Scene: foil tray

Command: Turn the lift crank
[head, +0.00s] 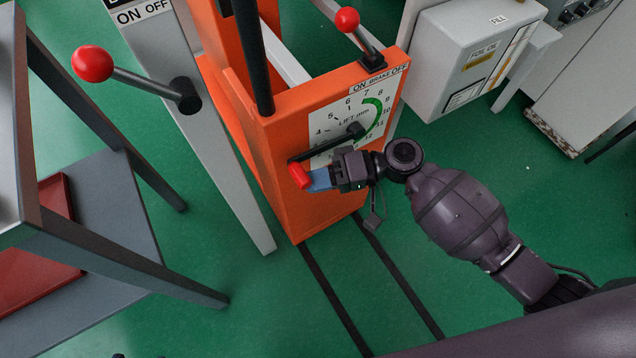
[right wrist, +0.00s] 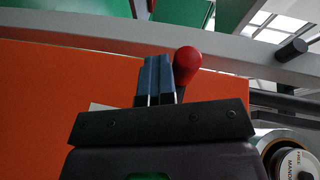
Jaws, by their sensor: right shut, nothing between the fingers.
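The lift crank (head: 326,147) is a black arm on the front dial of the orange lift housing (head: 295,212). It runs from its hub down and left to a red handle (head: 299,175). My right gripper (head: 319,180) is just right of the red handle, with its blue fingers pointing at it. In the right wrist view the fingers (right wrist: 153,80) are together and empty. A red rounded grip (right wrist: 187,62), which looks like the crank handle, shows close to their right side. I cannot tell whether they touch. My left gripper is out of view.
A red-knobbed brake lever (head: 347,20) stands on top of the housing. Another red-knobbed lever (head: 92,64) sticks out from the grey post (head: 215,130) at left. A grey table (head: 110,255) is at far left, a white box (head: 470,60) at upper right.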

